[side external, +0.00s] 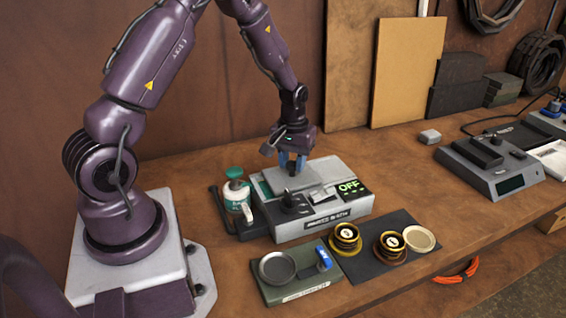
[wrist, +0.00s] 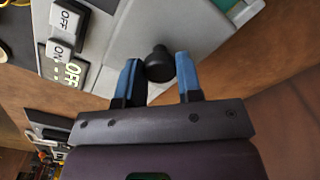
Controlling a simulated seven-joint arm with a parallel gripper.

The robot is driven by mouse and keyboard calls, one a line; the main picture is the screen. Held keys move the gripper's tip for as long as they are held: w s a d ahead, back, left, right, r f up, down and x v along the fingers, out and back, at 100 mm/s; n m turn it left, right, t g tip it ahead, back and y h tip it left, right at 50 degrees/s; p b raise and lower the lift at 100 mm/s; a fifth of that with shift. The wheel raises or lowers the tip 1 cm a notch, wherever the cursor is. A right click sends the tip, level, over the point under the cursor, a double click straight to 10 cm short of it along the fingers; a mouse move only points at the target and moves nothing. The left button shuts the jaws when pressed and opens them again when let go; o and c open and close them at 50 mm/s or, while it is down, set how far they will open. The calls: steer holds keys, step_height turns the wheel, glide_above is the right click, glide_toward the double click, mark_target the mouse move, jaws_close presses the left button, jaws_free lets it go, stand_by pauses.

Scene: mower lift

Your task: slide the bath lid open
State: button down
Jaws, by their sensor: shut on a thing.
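The bath (side external: 325,215) is a grey box on the bench with a glowing green OFF display. Its grey lid (side external: 270,188) lies on top and also shows as a flat light-grey surface in the wrist view (wrist: 165,25). A black round knob (wrist: 159,66) stands on the lid. My gripper (side external: 292,166) is down over the lid, with its blue fingers on either side of the knob and shut on it, as the wrist view also shows (wrist: 158,75). In the side view the fingers hide the knob.
A green-topped bottle (side external: 237,193) stands close left of the bath. In front are a small scale (side external: 300,290) with a round pan and a dark mat (side external: 375,268) with yellow-black round pieces. A grey device (side external: 490,168) sits to the right; the bench between is mostly clear.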

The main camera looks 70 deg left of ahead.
steer(key=w, duration=0.8)
steer(key=c, duration=0.8)
jaws_free()
step_height(320, 180, up, 13)
steer(key=shift+r, duration=0.1)
steer(key=shift+r, duration=4.4)
